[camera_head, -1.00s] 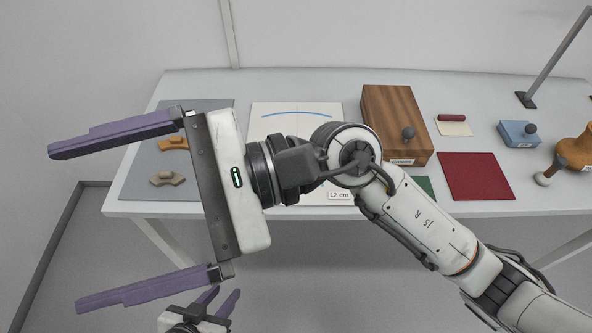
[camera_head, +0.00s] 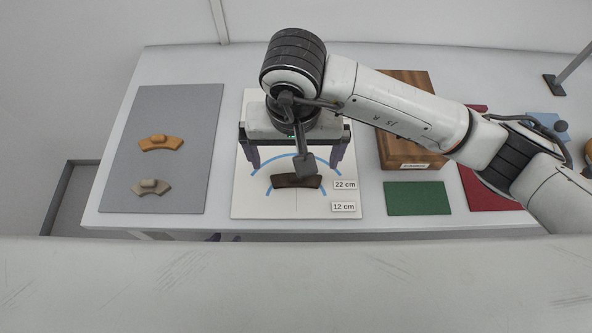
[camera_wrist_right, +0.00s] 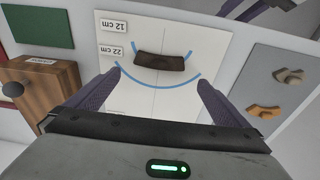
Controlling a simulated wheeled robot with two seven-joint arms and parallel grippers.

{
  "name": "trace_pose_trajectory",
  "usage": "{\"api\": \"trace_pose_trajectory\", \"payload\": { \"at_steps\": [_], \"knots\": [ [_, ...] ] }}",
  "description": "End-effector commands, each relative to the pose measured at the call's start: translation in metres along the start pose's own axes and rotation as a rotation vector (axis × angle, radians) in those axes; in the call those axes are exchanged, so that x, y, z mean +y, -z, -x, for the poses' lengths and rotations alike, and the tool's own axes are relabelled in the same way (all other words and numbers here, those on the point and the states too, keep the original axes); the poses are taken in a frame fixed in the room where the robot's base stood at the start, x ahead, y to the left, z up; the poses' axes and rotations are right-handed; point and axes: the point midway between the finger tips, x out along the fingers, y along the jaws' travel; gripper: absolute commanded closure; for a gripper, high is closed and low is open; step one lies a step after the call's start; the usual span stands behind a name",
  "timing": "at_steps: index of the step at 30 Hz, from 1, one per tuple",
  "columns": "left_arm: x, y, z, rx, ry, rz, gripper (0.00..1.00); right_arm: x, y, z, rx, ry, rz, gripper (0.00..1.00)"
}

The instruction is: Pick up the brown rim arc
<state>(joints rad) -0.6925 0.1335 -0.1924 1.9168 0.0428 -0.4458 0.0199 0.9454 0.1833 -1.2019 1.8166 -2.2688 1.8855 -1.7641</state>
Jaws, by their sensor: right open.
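The dark brown rim arc (camera_head: 285,182) lies on a white card (camera_head: 245,205) with blue curved lines, near the card's front half. In the right wrist view the right gripper (camera_wrist_right: 160,78) has one finger on each side, not touching the arc. My arm's wrist hides part of the card. Only small dark tips of my left gripper (camera_head: 226,238) show below the table's front edge.
An orange sherd (camera_head: 160,143) and a grey sherd (camera_head: 150,188) lie on a grey mat (camera_head: 190,110) at left. A wooden box (camera_head: 405,85), a green mat (camera_head: 417,198) and a dark red mat (camera_head: 490,190) are at right. Labels "22 cm" and "12 cm" sit on the card.

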Motion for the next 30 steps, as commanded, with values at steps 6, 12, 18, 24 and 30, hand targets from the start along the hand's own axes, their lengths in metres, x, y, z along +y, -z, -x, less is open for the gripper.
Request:
{"api": "trace_pose_trajectory", "payload": {
  "at_steps": [6, 12, 18, 24, 30],
  "knots": [
    [0.002, -0.002, 0.003, -0.006, -0.002, 0.002, 0.69, 0.001, -0.004, -0.016, -0.004, 0.0, -0.001, 0.0],
    [0.001, 0.008, 0.006, 0.007, -0.001, 0.003, 0.69, 0.003, -0.013, -0.043, -0.006, 0.0, -0.002, 0.0],
    [-0.001, 0.014, 0.004, 0.02, 0.001, 0.001, 0.69, 0.003, -0.011, -0.06, 0.0, 0.002, -0.001, 0.0],
    [-0.002, 0.013, 0.003, 0.018, 0.003, 0.0, 0.69, 0.002, -0.01, -0.061, 0.001, 0.003, 0.0, 0.0],
    [-0.002, 0.011, 0.004, 0.012, 0.003, 0.0, 0.69, 0.002, -0.01, -0.06, 0.001, 0.003, 0.0, 0.32]
  ]
}}
